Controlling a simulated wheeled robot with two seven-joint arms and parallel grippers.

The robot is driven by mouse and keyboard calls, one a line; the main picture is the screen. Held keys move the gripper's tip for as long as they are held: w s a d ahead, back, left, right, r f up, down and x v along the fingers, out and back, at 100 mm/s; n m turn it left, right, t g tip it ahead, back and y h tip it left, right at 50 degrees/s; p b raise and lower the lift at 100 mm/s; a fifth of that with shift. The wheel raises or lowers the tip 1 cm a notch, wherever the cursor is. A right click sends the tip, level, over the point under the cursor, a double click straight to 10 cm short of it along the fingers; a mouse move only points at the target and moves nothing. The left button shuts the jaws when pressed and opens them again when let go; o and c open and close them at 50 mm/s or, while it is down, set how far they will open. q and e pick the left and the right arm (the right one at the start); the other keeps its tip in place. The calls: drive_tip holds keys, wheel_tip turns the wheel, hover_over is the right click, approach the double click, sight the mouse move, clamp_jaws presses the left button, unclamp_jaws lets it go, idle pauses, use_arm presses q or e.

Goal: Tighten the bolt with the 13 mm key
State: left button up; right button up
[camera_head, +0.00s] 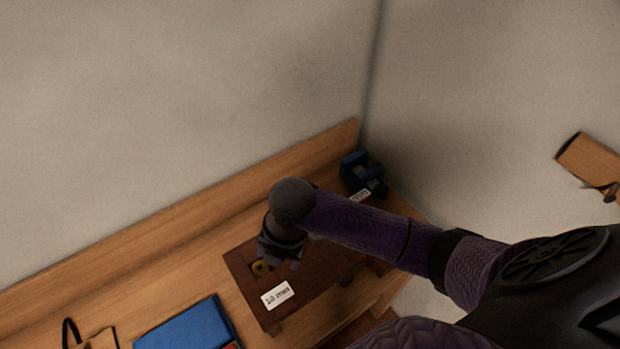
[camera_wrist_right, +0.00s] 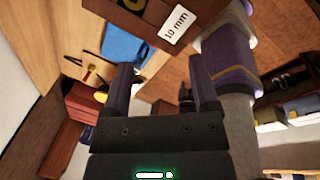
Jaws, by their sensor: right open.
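My right gripper (camera_head: 281,260) points down over a dark wooden block (camera_head: 314,290) on the workbench, and its arm hides part of the block. In the right wrist view its two fingers (camera_wrist_right: 163,88) stand apart with nothing visible held between them. The block carries a white label reading 10 mm (camera_head: 278,294), also seen in the wrist view (camera_wrist_right: 179,24). A small yellow ring-shaped piece (camera_head: 261,268) sits on the block beside the gripper. I cannot make out a 13 mm key or the bolt. My left gripper is not in view.
A blue vise-like object (camera_head: 352,169) with a small white label (camera_head: 360,196) stands at the bench's far right end. A blue case (camera_head: 187,328) and a tan object with a black handle (camera_head: 98,340) lie at the front left. A low back board (camera_head: 200,209) edges the bench.

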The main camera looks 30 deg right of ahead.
drive_tip(key=w+d+r+n, duration=0.1)
drive_tip(key=w+d+n, duration=0.1)
drive_tip(key=d+n, duration=0.1)
drive_tip(key=w+d+r+n+h, duration=0.1)
drive_tip(key=w+d+n, duration=0.1)
drive_tip(key=d, duration=0.2)
drive_tip(key=w+d+r+n+g+h, duration=0.1)
drive_tip(key=w+d+r+n, duration=0.1)
drive_tip(key=w+d+n, duration=0.1)
drive_tip(key=shift+d+n, duration=0.3)
drive_tip(key=shift+d, duration=0.1)
drive_tip(key=shift+a+f+b, duration=0.1)
drive_tip(key=shift+f+b, duration=0.4)
drive_tip(key=shift+b, duration=0.1)
wheel_tip(320, 180, down, 7)
drive_tip(key=b, duration=0.6)
drive_tip(key=shift+f+b, duration=0.3)
drive_tip(key=shift+f, duration=0.2)
clamp_jaws()
